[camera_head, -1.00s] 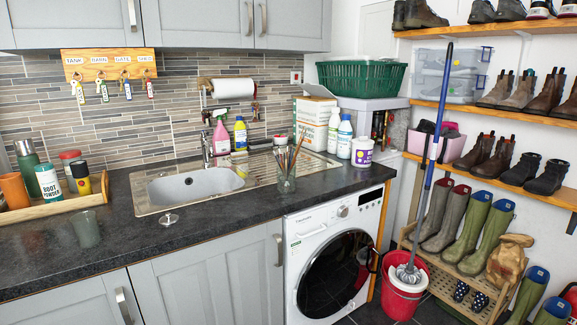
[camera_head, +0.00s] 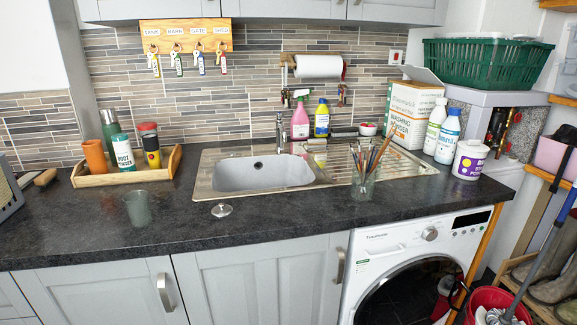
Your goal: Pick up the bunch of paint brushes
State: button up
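The bunch of paint brushes (camera_head: 371,159) stands in a clear glass jar (camera_head: 363,187) on the dark worktop, at the right front of the sink's drainer. The brushes lean at slightly different angles with their upper ends above the rim. The jar stands above the left side of the washing machine. My gripper is not in view.
The sink (camera_head: 262,173) lies left of the jar. A sink plug (camera_head: 222,210) and an empty glass (camera_head: 138,209) stand on the worktop. A white tub (camera_head: 470,159), bottles (camera_head: 447,136) and a washing powder box (camera_head: 411,112) are at right. The worktop's front strip is mostly clear.

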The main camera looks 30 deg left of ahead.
aim_at(358, 159)
jog(key=u, duration=0.8)
jog(key=i, duration=1)
jog(key=u, duration=0.65)
